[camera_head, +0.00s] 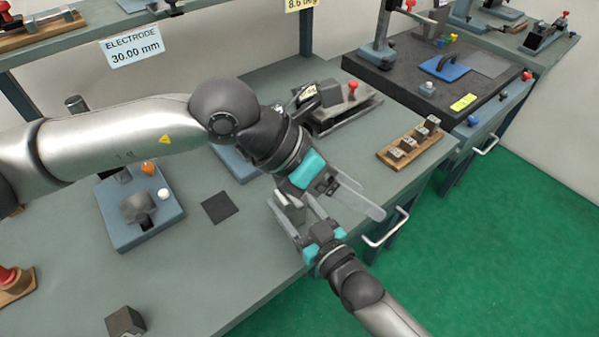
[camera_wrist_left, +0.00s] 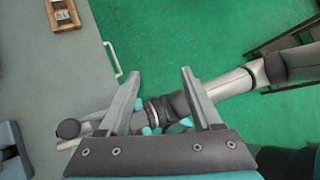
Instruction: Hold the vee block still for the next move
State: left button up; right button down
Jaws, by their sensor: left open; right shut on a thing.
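My right gripper (camera_head: 293,212) comes in from the lower right, over the front edge of the bench, and is shut on a small grey block (camera_head: 291,206). This block appears to be the vee block, but the fingers partly cover it and its groove cannot be made out. My left gripper (camera_head: 362,199) is open and empty, its long pale fingers reaching past the bench edge over the floor, just right of my right gripper. In the left wrist view, the open fingers (camera_wrist_left: 161,78) frame the right gripper and wrist below them, without holding anything.
A wooden rack (camera_head: 388,157) with several small metal blocks stands right of the grippers. A blue-grey fixture (camera_head: 174,212), a dark square pad (camera_head: 220,207) and a dark block (camera_head: 124,320) are on the bench at left. A drawer handle (camera_head: 386,230) sticks out in front.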

pick_arm(q)
jog(key=s+d+r+m+h, duration=0.1)
jog(key=s+d+r+h, duration=0.1)
jog(key=s+d+h, duration=0.3)
jog(key=w+a+f+n+t+y, duration=0.2)
jog(key=a+f+n+t+y, duration=0.3)
jog(key=a+t, duration=0.35)
jog(key=w+a+f+n+t+y, duration=0.2)
jog(key=a+f+n+t+y, duration=0.25)
jog(key=a+n+t, duration=0.35)
jog(key=shift+m+t+y, duration=0.25)
jog(key=shift+m+t, duration=0.4)
jog(key=shift+m, duration=0.05)
jog(key=x, duration=0.7)
jog(key=d+x, duration=0.1)
jog(key=x, duration=0.3)
jog(key=shift+w+d+r, duration=0.15)
jog(key=shift+r, duration=0.25)
grip_shut()
